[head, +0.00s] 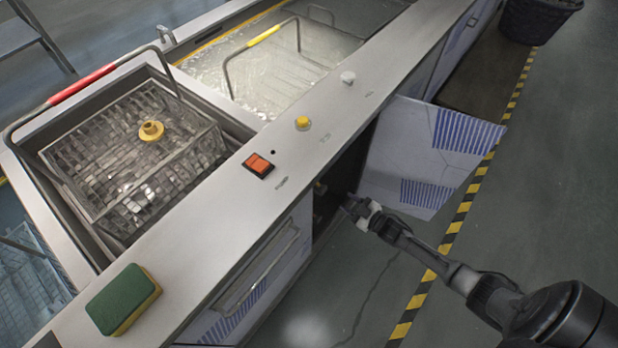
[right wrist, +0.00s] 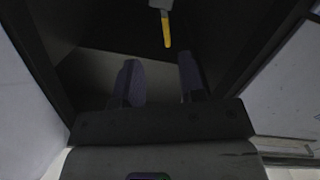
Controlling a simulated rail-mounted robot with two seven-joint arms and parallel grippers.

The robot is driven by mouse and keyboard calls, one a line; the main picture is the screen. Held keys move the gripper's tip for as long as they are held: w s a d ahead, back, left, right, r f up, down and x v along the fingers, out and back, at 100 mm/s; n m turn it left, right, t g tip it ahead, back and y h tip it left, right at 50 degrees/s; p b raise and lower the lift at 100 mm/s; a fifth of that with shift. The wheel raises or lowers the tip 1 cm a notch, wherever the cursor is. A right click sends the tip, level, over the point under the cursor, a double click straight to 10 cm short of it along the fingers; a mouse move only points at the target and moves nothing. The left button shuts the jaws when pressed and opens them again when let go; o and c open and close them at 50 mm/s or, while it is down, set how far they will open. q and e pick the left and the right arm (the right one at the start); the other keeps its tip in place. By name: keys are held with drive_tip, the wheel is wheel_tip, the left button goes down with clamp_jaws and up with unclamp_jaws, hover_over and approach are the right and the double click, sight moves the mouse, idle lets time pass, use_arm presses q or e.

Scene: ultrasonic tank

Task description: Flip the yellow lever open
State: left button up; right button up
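The yellow lever (right wrist: 166,30) shows in the right wrist view inside a dark cabinet, hanging below a grey fitting (right wrist: 161,4). In the head view only a small yellowish bit (head: 319,187) shows in the cabinet opening. My right gripper (right wrist: 160,78) is open, with its two dark fingers apart and nothing between them. The lever is ahead of the fingertips and apart from them. In the head view my right gripper (head: 352,205) is at the mouth of the cabinet. My left gripper is not in view.
The counter (head: 215,235) above carries an orange switch (head: 258,165), a yellow knob (head: 303,123) and a green sponge (head: 123,299). A wire basket (head: 135,155) sits in the left tank.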

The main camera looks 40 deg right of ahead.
sight(318, 183)
drive_tip(key=shift+t+y, duration=0.6)
drive_tip(key=shift+y, duration=0.1)
drive_tip(key=b+x, duration=0.1)
drive_tip(key=x, duration=0.3)
drive_tip(key=r+b+x, duration=0.1)
drive_tip(key=b+x, duration=0.1)
drive_tip(key=x, duration=0.2)
drive_tip(key=a+b+x, duration=0.1)
drive_tip(key=b+x, duration=0.1)
drive_tip(key=x, duration=0.2)
drive_tip(key=shift+s+a+r, duration=0.1)
drive_tip(key=shift+s+r, duration=0.05)
drive_tip(key=shift+r, duration=0.2)
drive_tip(key=shift+w+a, duration=0.2)
drive_tip(key=shift+w, duration=0.5)
use_arm(q)
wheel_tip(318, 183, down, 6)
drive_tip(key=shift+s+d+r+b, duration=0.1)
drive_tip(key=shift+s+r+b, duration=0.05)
drive_tip(key=shift+b, duration=0.15)
use_arm(e)
drive_tip(key=shift+w, duration=0.1)
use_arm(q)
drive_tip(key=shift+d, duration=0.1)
use_arm(e)
drive_tip(key=shift+r, duration=0.1)
clamp_jaws()
